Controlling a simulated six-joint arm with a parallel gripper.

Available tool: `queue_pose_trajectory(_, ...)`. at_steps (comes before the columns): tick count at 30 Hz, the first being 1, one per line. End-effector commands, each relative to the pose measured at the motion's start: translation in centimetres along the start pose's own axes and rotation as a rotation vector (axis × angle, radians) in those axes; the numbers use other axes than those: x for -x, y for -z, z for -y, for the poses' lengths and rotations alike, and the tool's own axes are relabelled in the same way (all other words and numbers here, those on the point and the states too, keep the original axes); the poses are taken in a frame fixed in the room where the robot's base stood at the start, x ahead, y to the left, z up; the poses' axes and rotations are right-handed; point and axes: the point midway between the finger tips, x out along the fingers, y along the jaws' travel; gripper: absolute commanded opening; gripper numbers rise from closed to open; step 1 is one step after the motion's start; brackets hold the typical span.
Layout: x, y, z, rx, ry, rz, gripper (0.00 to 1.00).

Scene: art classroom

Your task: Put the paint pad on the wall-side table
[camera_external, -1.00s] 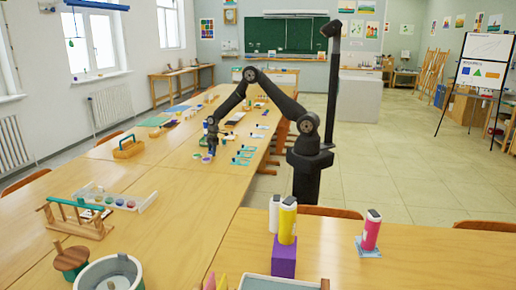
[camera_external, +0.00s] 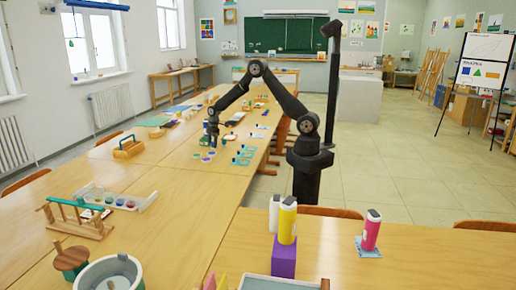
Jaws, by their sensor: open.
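My gripper (camera_external: 212,143) is open and points down over the long wooden table (camera_external: 185,190), close to a few small round coloured pads or pots (camera_external: 208,157). Which of these small things is the paint pad is too small to tell. The gripper's fingers are tiny and dark here, and whether they touch anything cannot be seen. A narrow wooden table (camera_external: 182,73) stands along the left wall at the back, with a few small things on it.
Small teal-marked items (camera_external: 242,155) lie right of the gripper. A wooden rack (camera_external: 75,220) and a round tub (camera_external: 108,272) are at the near left. Bottles (camera_external: 287,222) stand on the near right table.

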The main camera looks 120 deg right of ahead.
Motion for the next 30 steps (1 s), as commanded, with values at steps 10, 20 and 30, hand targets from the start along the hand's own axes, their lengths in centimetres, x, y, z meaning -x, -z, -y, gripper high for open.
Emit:
queue_pose_trajectory(10,5.6,0.0,0.0,-0.001,0.0,0.0,0.77)
queue_pose_trajectory(20,6.1,0.0,0.0,-0.001,0.001,0.0,0.77)
queue_pose_trajectory(30,4.0,0.0,0.1,-0.001,0.003,0.002,0.77)
